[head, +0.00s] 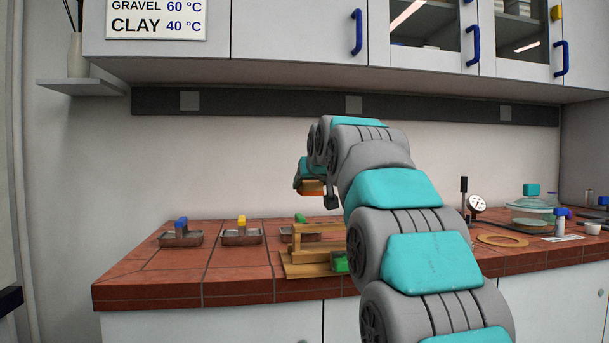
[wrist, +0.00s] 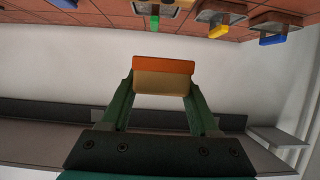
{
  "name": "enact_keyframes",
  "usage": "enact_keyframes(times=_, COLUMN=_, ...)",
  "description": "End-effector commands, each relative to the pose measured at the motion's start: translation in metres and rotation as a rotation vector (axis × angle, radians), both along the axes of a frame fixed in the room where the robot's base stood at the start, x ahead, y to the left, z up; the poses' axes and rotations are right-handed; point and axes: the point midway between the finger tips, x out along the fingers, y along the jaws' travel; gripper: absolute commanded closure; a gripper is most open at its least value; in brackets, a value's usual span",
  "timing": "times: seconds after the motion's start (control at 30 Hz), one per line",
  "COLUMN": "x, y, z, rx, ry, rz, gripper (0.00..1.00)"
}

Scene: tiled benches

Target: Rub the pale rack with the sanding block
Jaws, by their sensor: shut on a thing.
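The sanding block (wrist: 163,82), orange on one side and tan on the other, is between the fingers of my gripper (wrist: 162,92), which is shut on it. In the head view the block (head: 313,187) is in the air above the bench, clear of the rack. The pale rack (head: 312,256) is a light wooden frame on the bench, below the block. My arm hides the rack's right part. A green piece (head: 340,263) shows at the rack's front, partly behind my arm.
Metal trays with a blue handle (head: 181,227), a yellow handle (head: 241,222) and a green handle (head: 300,219) stand left of and behind the rack. A wooden ring (head: 505,240), a gauge (head: 476,205) and a glass vessel (head: 531,212) are at right. Cabinets (head: 300,35) hang above.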

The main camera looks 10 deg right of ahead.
Motion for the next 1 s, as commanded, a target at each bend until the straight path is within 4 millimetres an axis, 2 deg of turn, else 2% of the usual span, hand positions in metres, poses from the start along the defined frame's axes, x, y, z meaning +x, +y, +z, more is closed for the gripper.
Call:
enact_keyframes(times=0.1, x=0.008, y=0.005, z=0.002, rx=-0.001, ry=-0.001, rz=-0.016, gripper=1.00)
enact_keyframes(times=0.37, x=0.009, y=0.007, z=-0.009, rx=0.001, ry=-0.002, rz=-0.019, gripper=1.00)
enact_keyframes(times=0.8, x=0.009, y=0.007, z=-0.053, rx=0.000, ry=0.002, rz=-0.017, gripper=1.00)
enact_keyframes(times=1.0, x=0.009, y=0.007, z=-0.060, rx=0.000, ry=0.000, rz=-0.017, gripper=1.00)
